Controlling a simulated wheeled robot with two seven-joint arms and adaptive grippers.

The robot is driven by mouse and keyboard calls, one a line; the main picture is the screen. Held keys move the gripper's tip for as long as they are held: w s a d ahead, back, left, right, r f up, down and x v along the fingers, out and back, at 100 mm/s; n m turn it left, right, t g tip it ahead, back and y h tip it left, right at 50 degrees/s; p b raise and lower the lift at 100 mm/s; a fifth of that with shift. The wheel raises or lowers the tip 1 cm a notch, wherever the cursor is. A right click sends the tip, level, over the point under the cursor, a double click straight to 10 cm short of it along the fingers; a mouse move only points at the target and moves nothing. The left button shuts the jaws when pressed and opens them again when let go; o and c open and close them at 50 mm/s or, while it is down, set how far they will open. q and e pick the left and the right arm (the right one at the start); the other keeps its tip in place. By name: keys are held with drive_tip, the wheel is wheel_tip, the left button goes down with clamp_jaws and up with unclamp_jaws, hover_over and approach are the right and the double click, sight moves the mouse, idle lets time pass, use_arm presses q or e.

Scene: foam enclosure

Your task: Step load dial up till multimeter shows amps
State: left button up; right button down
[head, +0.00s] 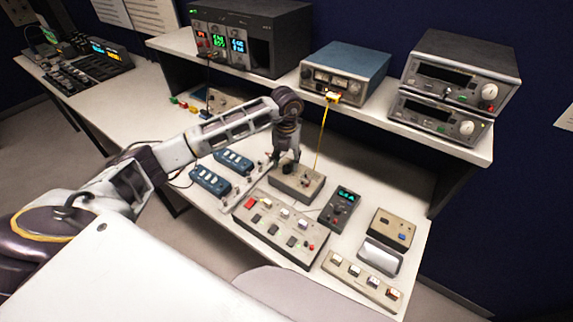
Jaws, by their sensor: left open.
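My left gripper (286,163) points down, open, over the back-left part of a small beige box (306,192) on the bench. The box has a dark knob on top, partly behind my fingers; it may be the load dial. I cannot tell whether my fingertips touch it or stand around it. A dark handheld multimeter (340,210) lies just right of the box. Its small screen glows green, but the characters are too small to read. My right gripper is out of view.
A wide beige panel (278,229) with coloured buttons lies in front of the box. Blue power strips (210,180) lie to the left. A yellow cable (322,135) hangs from the blue-topped instrument (345,72) on the shelf. Small boxes (393,230) fill the right side.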

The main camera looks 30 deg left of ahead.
sight(286, 167)
use_arm(q)
drive_tip(key=shift+f, duration=1.6)
clamp_jaws()
